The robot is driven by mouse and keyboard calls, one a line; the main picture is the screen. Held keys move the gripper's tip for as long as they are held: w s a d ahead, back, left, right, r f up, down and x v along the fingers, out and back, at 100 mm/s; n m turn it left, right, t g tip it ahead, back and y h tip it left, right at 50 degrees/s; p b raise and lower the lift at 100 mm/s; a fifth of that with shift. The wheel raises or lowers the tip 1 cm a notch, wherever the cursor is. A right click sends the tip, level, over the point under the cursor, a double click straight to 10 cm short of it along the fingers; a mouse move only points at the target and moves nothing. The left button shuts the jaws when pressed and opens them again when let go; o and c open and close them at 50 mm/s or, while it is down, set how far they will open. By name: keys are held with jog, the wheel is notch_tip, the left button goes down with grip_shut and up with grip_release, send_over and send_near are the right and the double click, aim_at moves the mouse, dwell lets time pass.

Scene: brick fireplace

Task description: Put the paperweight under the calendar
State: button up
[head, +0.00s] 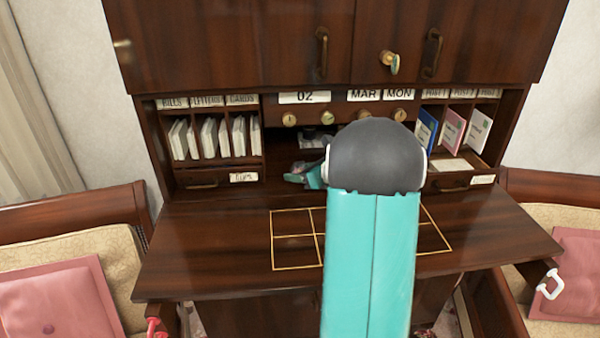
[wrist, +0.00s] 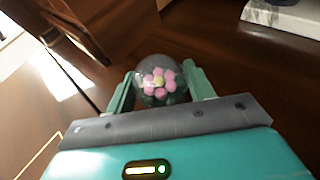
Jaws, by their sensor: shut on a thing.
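The paperweight (wrist: 157,82) is a clear glass dome with pink balls and one yellow ball inside, seen in the wrist view. My gripper (wrist: 160,90) is shut on it, one green finger on each side. In the head view my gripper (head: 308,176) shows partly, low in the desk's middle opening, and my arm hides much of it. The calendar (head: 348,95) is the row of plates reading 02, MAR and MON, with brass knobs below, above that opening. I cannot tell whether the paperweight touches the desk surface.
Slots with white envelopes (head: 209,140) stand left of the opening; slots with coloured cards (head: 453,130) stand right. A pale block (wrist: 283,17) is at the wrist view's upper right. The desktop (head: 210,230) with yellow outlined squares is clear left of my arm.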

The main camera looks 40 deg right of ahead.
jog(key=shift+f, duration=0.1)
jog(key=o, duration=1.2)
jog(key=shift+f, duration=0.1)
jog(key=shift+c, duration=0.2)
